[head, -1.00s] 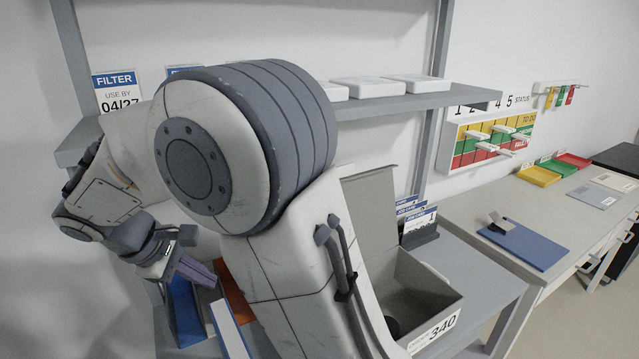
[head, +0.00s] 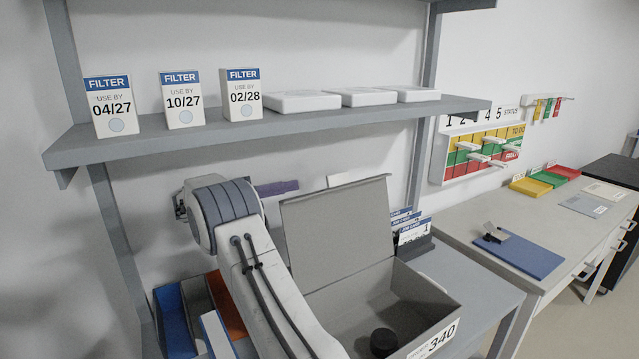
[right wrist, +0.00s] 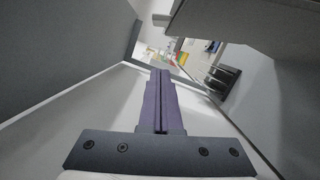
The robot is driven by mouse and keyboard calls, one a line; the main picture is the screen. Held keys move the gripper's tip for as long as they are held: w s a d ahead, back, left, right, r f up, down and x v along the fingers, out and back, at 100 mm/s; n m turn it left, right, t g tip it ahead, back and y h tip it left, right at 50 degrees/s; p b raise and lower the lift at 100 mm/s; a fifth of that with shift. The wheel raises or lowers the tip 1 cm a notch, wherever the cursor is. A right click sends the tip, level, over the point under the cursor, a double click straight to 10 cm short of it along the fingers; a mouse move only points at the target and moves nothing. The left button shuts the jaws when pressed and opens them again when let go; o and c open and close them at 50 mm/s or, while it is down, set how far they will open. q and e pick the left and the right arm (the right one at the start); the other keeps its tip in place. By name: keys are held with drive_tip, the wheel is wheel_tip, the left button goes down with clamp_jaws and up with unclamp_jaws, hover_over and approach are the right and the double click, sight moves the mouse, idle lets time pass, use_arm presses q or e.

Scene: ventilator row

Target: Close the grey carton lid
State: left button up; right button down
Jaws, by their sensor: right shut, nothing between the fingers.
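The grey carton (head: 425,290) stands on the bench below the shelf, marked 340 on its front. Its grey lid (head: 338,232) stands open, upright and leaning slightly back. A round black object (head: 383,341) lies inside the carton. My right gripper (head: 290,187) is behind the lid's upper left corner in the head view, its purple fingers pointing right. In the right wrist view the purple fingers (right wrist: 160,90) are shut together with nothing between them. I cannot tell whether they touch the lid. My left gripper is not in view.
The shelf (head: 150,138) above carries filter boxes (head: 107,106) and white flat boxes (head: 302,101). Blue (head: 175,320) and orange (head: 226,303) bins stand left of my arm. A job card rack (head: 412,243) is right of the lid. A blue board (head: 520,253) lies on the right-hand bench.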

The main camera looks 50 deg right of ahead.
drive_tip(key=s+d+r+p, duration=0.1)
drive_tip(key=s+d+p, duration=0.1)
drive_tip(key=s+d, duration=0.2)
drive_tip(key=s, duration=0.3)
drive_tip(key=shift+d+r, duration=0.25)
drive_tip(key=shift+d, duration=0.15)
